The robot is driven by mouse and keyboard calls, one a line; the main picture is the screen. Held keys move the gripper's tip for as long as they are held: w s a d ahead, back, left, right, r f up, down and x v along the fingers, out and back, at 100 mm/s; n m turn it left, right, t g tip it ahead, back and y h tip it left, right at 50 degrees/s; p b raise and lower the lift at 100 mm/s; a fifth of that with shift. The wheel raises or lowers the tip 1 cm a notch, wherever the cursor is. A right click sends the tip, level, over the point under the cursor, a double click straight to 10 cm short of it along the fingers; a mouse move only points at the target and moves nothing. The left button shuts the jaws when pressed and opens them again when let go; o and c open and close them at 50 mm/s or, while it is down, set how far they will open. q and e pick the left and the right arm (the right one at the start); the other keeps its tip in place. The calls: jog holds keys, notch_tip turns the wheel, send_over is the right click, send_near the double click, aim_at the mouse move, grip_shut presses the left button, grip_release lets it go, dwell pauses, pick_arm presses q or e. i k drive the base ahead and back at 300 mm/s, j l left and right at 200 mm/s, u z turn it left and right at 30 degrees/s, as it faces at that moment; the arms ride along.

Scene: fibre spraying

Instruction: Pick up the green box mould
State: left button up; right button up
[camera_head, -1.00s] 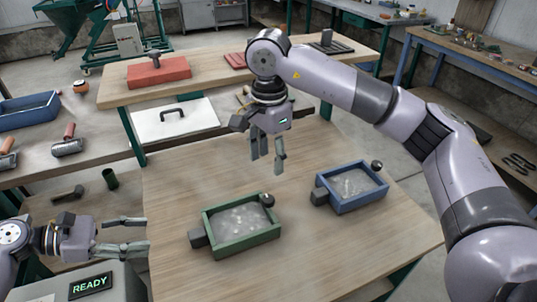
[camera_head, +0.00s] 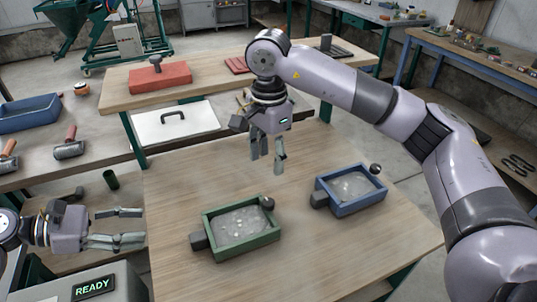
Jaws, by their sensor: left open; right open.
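The green box mould (camera_head: 240,247) sits on the wooden table, filled with a grey, speckled material. It has a dark block handle on its left side and a dark round knob at its upper right corner. My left gripper (camera_head: 143,226) is open and empty, left of the green mould and apart from it, with its fingers pointing right. My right gripper (camera_head: 267,163) is open and empty, hanging with fingers down above the table, behind the green mould.
A blue box mould (camera_head: 351,205) of similar shape stands to the right on the same wooden table (camera_head: 320,262). A raised shelf behind carries a red block (camera_head: 160,75). A white case (camera_head: 175,121) lies beneath the shelf. Rollers (camera_head: 69,150) lie on the left bench.

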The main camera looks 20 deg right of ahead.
aim_at(238, 227)
jog(key=k, duration=1.5)
